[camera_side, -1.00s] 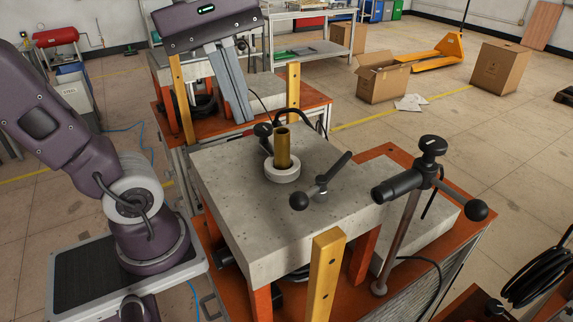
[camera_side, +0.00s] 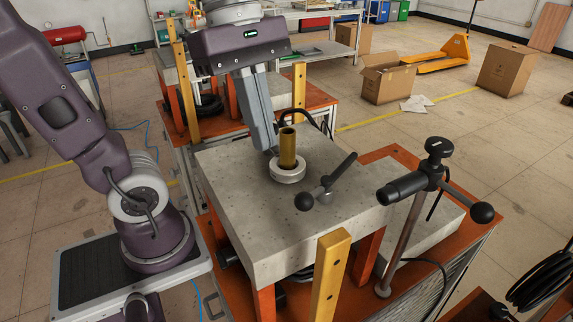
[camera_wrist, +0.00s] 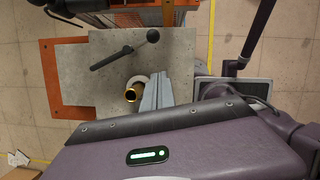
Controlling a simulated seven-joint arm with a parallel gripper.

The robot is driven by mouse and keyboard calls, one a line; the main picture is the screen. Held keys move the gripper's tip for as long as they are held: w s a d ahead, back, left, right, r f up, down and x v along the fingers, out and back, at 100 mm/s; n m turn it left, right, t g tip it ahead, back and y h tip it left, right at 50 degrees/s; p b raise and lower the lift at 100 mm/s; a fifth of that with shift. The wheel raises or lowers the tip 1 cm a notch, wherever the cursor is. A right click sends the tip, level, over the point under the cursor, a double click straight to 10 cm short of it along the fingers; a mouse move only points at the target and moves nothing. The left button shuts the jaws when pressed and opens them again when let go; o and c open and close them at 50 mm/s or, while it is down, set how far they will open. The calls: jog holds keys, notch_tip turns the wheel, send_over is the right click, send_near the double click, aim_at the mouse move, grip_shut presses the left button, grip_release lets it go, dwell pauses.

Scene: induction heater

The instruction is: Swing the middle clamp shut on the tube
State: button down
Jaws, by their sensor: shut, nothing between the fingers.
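The brass tube (camera_side: 287,147) stands upright in a white ring (camera_side: 287,172) on the grey slab (camera_side: 240,215). In the wrist view the tube (camera_wrist: 132,92) shows from above. A clamp lever with a black ball (camera_side: 304,202) sits on the slab in front of the tube, its arm pointing away from the tube; it also shows in the wrist view (camera_wrist: 120,51). I cannot tell for certain if this is the middle clamp. My gripper (camera_side: 270,151) is shut and empty, its fingers low just behind and left of the tube. Contact there is unclear.
A post with a black knob and side handle (camera_side: 433,168) rises at the right of the slab. A yellow upright (camera_side: 330,272) stands at the front, another (camera_side: 299,85) behind. A dark cable loops behind the tube. The slab's front left is clear.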

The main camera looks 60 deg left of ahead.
jog(key=x, duration=0.3)
jog(key=shift+d+f, duration=0.15)
jog(key=shift+f, duration=0.1)
jog(key=d, duration=0.2)
jog(key=shift+w+d+f, duration=0.15)
jog(key=shift+w+d, duration=0.1)
jog(key=shift+w, duration=0.05)
jog(key=shift+w+d+f, duration=0.1)
jog(key=shift+w+d, duration=0.05)
jog(key=shift+d, duration=0.35)
